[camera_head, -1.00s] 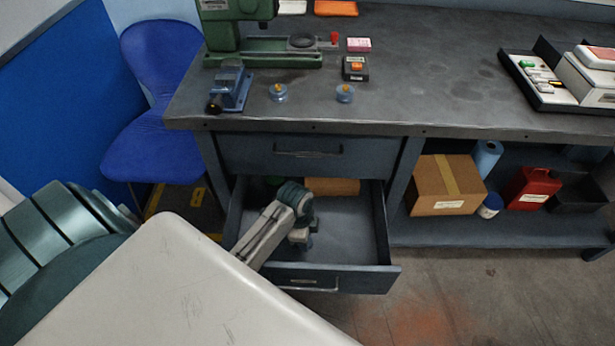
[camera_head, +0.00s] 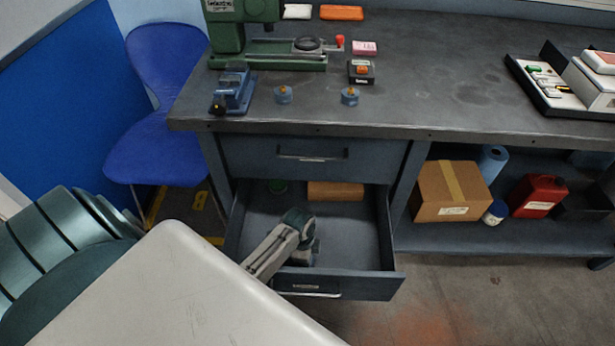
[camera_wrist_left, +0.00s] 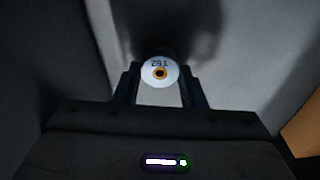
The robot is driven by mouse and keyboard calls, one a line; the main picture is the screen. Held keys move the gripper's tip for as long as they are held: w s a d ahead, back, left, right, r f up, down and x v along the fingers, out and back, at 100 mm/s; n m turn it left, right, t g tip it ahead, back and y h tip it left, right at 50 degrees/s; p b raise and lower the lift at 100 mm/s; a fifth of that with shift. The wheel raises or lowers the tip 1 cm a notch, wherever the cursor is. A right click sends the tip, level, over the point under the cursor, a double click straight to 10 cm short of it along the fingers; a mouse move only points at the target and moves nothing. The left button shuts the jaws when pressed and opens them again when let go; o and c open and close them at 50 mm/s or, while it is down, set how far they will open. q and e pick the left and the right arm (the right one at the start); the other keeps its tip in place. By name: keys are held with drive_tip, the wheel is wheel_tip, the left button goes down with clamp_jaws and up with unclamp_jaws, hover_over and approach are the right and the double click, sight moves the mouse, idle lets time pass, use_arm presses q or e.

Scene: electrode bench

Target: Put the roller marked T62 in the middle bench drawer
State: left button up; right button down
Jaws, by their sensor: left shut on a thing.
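The roller (camera_wrist_left: 160,72) shows in the left wrist view as a round white end face marked T62 with an orange ring around a dark centre. My left gripper (camera_wrist_left: 158,90) is shut on it. In the head view my left gripper (camera_head: 306,256) is down inside the open bench drawer (camera_head: 352,284), near its front panel; the arm hides the roller there. This drawer is pulled out below a shut drawer (camera_head: 310,155). In the wrist view grey drawer surfaces lie around the roller; I cannot tell whether it touches the bottom. My right gripper is not in view.
The bench top (camera_head: 430,85) holds a blue vise (camera_head: 233,92) and two small blue round pieces. A cardboard box (camera_head: 449,190) stands on the shelf right.

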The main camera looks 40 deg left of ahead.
use_arm(q)
drive_tip(key=o, duration=1.1)
drive_tip(key=shift+f, duration=0.15)
drive_tip(key=shift+r, duration=0.45)
wheel_tip(320, 180, up, 11)
drive_tip(key=a+p, duration=0.1)
drive_tip(key=shift+s+a+r+p, duration=0.2)
drive_tip(key=shift+s+p, duration=0.05)
drive_tip(key=shift+p, duration=0.15)
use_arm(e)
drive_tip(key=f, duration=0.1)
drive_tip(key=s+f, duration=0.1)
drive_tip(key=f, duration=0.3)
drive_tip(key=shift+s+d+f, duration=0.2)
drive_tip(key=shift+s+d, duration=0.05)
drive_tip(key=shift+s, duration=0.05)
